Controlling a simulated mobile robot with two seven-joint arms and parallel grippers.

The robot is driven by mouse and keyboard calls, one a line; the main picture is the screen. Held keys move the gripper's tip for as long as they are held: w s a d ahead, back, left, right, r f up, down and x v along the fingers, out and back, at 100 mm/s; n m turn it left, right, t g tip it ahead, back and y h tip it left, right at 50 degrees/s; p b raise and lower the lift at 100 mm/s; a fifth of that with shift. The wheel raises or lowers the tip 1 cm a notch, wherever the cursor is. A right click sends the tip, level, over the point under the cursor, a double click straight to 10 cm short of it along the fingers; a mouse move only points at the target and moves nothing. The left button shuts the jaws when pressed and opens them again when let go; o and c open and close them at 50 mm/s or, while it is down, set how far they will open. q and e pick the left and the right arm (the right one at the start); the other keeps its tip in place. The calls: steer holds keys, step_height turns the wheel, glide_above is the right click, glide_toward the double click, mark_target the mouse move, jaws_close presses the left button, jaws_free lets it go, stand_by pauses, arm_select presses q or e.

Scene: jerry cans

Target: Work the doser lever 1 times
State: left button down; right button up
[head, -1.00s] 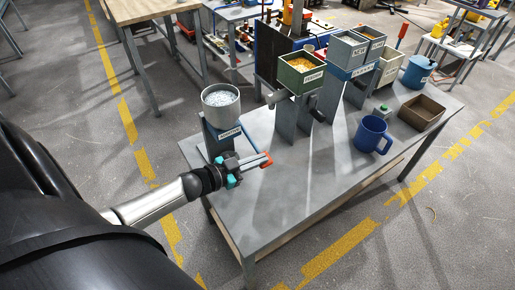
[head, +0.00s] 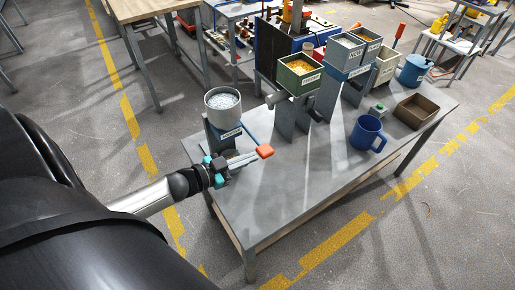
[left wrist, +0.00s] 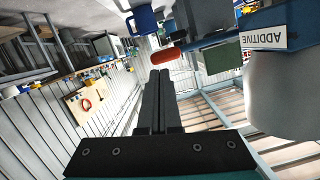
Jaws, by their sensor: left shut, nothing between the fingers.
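The doser is a round grey hopper (head: 223,105) of whitish granules on a blue stand labelled ADDITIVE, at the table's near left end. Its lever ends in an orange-red knob (head: 265,151), which sticks out to the right of the stand. My left gripper (head: 238,160) is shut and empty, just left of and below the knob. In the left wrist view the closed fingers (left wrist: 159,100) point toward the red knob (left wrist: 167,55), which lies just past their tips. I cannot tell whether they touch. The ADDITIVE label (left wrist: 265,38) shows there at upper right. My right gripper is out of view.
The grey table (head: 290,185) has free room in its front middle. A blue mug (head: 367,134), a brown tray (head: 416,111) and a blue container (head: 415,70) are on the right.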

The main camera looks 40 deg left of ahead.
arm_select(q)
steer(key=shift+v, duration=2.9)
